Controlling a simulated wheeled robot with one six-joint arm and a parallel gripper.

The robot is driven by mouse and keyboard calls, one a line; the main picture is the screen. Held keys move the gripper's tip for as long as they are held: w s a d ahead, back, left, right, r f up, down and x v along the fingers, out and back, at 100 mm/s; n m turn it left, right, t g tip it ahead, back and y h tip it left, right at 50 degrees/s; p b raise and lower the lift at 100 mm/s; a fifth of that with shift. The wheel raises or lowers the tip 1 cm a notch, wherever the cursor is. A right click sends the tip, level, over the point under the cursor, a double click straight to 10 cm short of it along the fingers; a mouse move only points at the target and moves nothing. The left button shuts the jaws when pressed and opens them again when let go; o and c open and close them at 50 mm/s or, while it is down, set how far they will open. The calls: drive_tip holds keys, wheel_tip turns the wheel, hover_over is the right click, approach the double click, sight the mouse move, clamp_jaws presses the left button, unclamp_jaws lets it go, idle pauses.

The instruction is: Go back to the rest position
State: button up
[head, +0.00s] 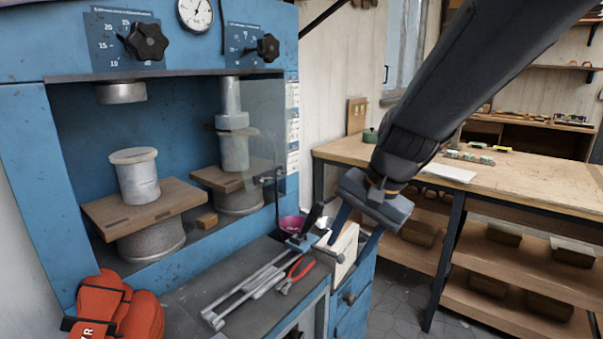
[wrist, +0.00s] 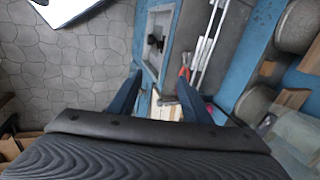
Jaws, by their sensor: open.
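My gripper (head: 350,238) hangs from the dark arm on the right of the head view, over the right end of the grey bench (head: 250,258). In the wrist view my gripper (wrist: 157,88) has its two blue fingers wide apart, with nothing held between them. A pale block-like thing (head: 343,252) shows behind and between the fingers in the head view. I cannot tell how far the fingers are from it.
The blue press (head: 22,130) stands at the left. Metal rods (head: 240,290), red-handled pliers (head: 297,274) and a pink bowl (head: 291,224) are on the bench. Orange gloves (head: 120,312) lie at its left. A wooden workbench (head: 520,185) stands at the right; tiled floor (head: 400,285) lies between.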

drive_tip(key=s+d+f+n+g+h+b, duration=0.1)
drive_tip(key=s+d+f+n+b, duration=0.2)
drive_tip(key=f, duration=0.6)
drive_tip(key=s+d+f+n+g+h+b, duration=0.1)
drive_tip(key=s+d+f+n+h+b, duration=0.1)
drive_tip(key=s+d+f, duration=0.4)
drive_tip(key=s+f+n+b, duration=0.1)
drive_tip(key=s+f+n, duration=0.1)
drive_tip(key=s, duration=0.1)
drive_tip(key=shift+d+f+g+b, duration=0.3)
drive_tip(key=shift+d+f+b, duration=0.05)
drive_tip(key=shift+f+b, duration=0.05)
